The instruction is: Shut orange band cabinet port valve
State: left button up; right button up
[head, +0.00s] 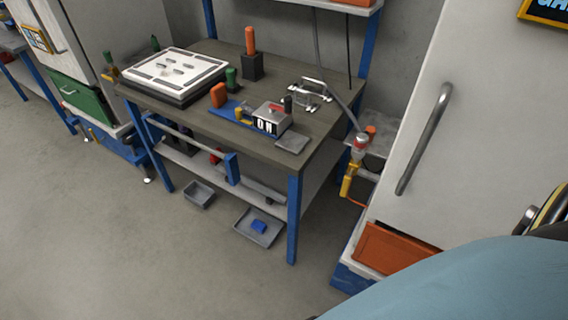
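The orange band cabinet (440,120) is the tall white cabinet on the right, with a long grey handle and an orange band (395,248) low on its front. A yellow port valve (349,181) sticks out from its left side, just right of the bench. A clear and red fitting (360,143) sits above the valve, with a grey hose running up to the left. The valve is small here, and I cannot tell if its handle is open or shut. Neither of my grippers is in view.
A workbench (304,158) with blue legs stands left of the valve, carrying a white panel (175,74) and several tools. Grey trays (262,238) lie beneath it. A green band cabinet (80,97) stands at far left. The floor in front is clear.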

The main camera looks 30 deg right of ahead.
aim_at(347, 179)
jog(key=u, duration=0.3)
jog(key=i, duration=1.2)
jog(key=z, duration=1)
